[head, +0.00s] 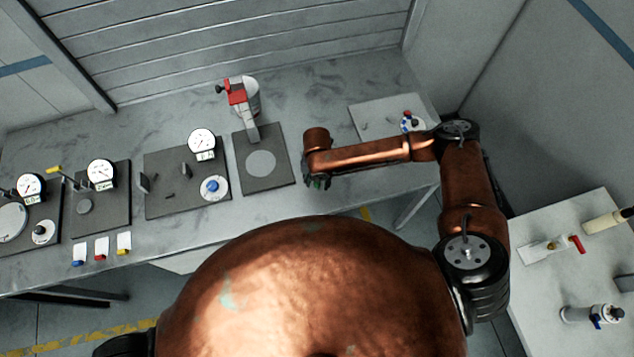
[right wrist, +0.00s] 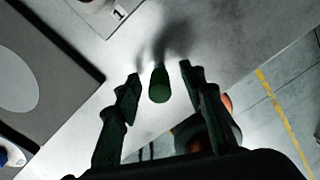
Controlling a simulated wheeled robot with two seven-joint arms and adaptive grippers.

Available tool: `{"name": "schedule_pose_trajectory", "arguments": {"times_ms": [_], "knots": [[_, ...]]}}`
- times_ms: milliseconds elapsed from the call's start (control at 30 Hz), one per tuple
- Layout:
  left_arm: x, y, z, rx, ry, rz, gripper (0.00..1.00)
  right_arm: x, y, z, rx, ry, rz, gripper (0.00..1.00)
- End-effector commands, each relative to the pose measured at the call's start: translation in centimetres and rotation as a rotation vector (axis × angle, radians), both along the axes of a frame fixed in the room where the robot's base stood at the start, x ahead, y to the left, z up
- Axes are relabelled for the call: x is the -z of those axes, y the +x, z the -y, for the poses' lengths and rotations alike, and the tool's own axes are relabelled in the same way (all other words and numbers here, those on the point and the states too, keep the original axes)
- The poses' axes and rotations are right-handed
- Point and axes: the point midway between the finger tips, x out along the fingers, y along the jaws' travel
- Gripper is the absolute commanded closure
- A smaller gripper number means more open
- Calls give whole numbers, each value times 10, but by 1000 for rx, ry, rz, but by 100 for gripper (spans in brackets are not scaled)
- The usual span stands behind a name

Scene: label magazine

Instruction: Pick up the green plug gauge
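The green plug gauge (right wrist: 158,86) stands out in the right wrist view as a dark green rounded piece between the two fingers of my right gripper (right wrist: 158,80). A gap shows on each side of it, so the fingers are open around it and not touching it. In the head view my right gripper (head: 318,180) points down near the front edge of the table, right of the dark plate. There the gauge is mostly hidden, with only a little green showing at the fingers. My left gripper is not in view.
The grey table (head: 340,110) carries several dial gauges on dark plates to the left. A red-topped stand (head: 238,95) rises from a dark plate (head: 283,172). A pale plate (head: 370,105) with small parts lies behind my right forearm. A side table (head: 545,285) stands at the right.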

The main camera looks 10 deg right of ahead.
Motion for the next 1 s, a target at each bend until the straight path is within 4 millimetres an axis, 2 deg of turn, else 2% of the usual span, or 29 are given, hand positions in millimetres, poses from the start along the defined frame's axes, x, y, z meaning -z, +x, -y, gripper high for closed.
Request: {"name": "schedule_pose_trajectory", "arguments": {"times_ms": [300, 833, 1000], "knots": [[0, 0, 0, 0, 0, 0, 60, 6, 0, 0, 0, -1, 0, 63], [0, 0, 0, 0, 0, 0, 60, 6, 0, 0, 1, -1, 0, 100], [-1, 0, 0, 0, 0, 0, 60, 5, 0, 0, 0, 0, 0, 100]]}}
